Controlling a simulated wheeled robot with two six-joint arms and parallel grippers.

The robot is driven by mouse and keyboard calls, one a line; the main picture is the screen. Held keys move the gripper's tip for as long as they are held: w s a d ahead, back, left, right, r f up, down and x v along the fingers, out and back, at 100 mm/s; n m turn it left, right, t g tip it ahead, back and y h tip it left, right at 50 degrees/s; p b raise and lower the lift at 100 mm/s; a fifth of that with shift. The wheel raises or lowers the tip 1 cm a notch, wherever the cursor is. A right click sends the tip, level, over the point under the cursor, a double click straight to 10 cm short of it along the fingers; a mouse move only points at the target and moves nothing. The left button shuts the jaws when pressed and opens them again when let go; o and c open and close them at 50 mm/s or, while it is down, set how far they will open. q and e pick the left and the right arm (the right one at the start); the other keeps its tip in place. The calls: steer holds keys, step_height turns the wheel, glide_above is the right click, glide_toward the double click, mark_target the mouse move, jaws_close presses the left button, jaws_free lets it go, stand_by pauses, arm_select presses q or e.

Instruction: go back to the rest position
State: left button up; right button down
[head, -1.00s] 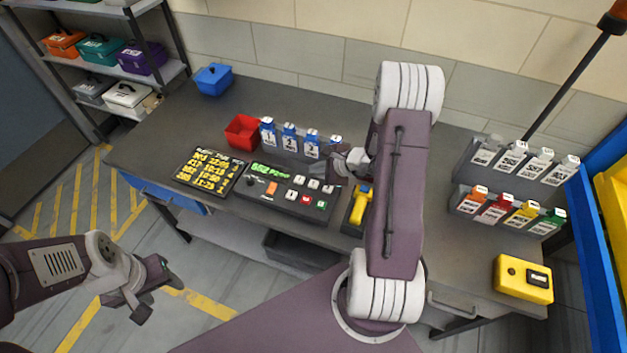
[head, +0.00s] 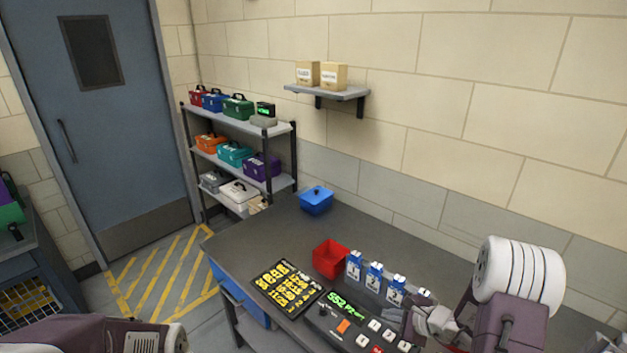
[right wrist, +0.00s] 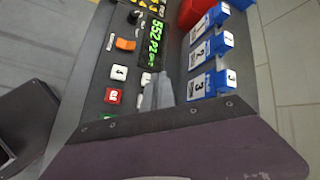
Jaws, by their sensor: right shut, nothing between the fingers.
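My right gripper (head: 418,318) is low at the right of the head view, over the right part of the control panel (head: 340,310) and beside the blue-topped numbered tags. In the right wrist view its fingertips (right wrist: 158,92) are together with nothing between them, seen over the panel between its buttons and the tags (right wrist: 210,50). Part of the right forearm hides the bench's right side. Only a piece of my left arm shows at the bottom left of the head view; the left gripper is out of view.
On the bench (head: 245,232) are a red bin (head: 331,259), a blue box (head: 316,199) and a black board with yellow markings (head: 287,287). A shelf rack (head: 285,128) with several coloured toolboxes stands behind it. A blue door (head: 105,120) is at the left. The bench's back left is clear.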

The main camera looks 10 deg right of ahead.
steer(key=s+a+r+n+g+y, duration=0.1)
steer(key=s+a+r+n+y, duration=0.1)
steer(key=a+r+n, duration=0.45)
steer(key=s+a+r+n+g+y, duration=0.1)
steer(key=s+a+n+g, duration=0.15)
steer(key=a, duration=0.75)
steer(key=s+n+g+h, duration=0.3)
steer(key=s+n+g, duration=0.1)
steer(key=s+n, duration=0.75)
steer(key=s+d+f+n+h, duration=0.1)
steer(key=s+d+f+h, duration=0.1)
steer(key=d, duration=0.4)
steer(key=shift+d+f+h, duration=0.15)
steer(key=shift+d+h, duration=0.15)
steer(key=shift+h, duration=0.5)
steer(key=shift+s, duration=0.15)
